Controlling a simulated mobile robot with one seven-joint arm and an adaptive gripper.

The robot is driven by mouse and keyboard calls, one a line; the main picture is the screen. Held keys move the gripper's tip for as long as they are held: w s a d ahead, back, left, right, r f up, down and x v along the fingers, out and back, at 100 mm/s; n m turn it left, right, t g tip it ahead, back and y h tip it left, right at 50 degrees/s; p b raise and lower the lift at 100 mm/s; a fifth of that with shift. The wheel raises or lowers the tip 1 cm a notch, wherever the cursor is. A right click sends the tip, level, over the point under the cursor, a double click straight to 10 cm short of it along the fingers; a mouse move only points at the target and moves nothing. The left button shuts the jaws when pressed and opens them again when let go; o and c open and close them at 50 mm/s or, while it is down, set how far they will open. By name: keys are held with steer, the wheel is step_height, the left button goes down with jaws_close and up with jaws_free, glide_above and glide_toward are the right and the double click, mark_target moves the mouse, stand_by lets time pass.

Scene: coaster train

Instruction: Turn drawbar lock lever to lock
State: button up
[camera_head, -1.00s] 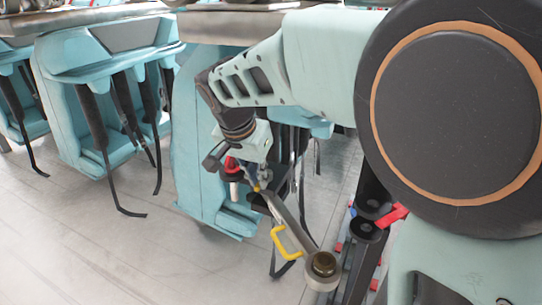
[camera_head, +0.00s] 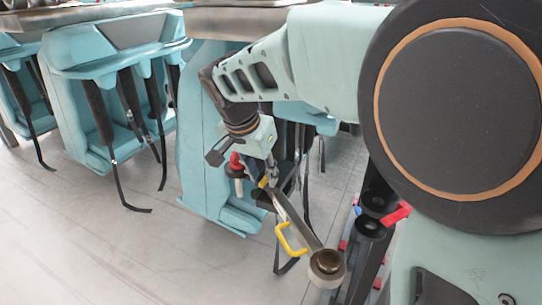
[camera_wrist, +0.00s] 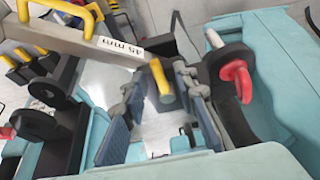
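A grey lever bar (camera_head: 300,222) slants from beneath my gripper to a round ring end (camera_head: 327,264). It carries a yellow loop handle (camera_head: 290,241). In the wrist view the bar (camera_wrist: 70,38) comes in from the left with a "45 mm" label, and a yellow peg (camera_wrist: 160,78) sits at its near end. My gripper (camera_wrist: 161,85) has its two fingers apart on either side of this peg. Whether either finger touches it is unclear. In the head view the gripper (camera_head: 270,178) is small and partly hidden by its own wrist.
Teal seats (camera_head: 105,85) with black straps line the left and back. Black track parts (camera_head: 370,240) stand right of the ring end. Grey floor at front left is clear.

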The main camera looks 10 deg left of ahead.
steer(key=v, duration=1.2)
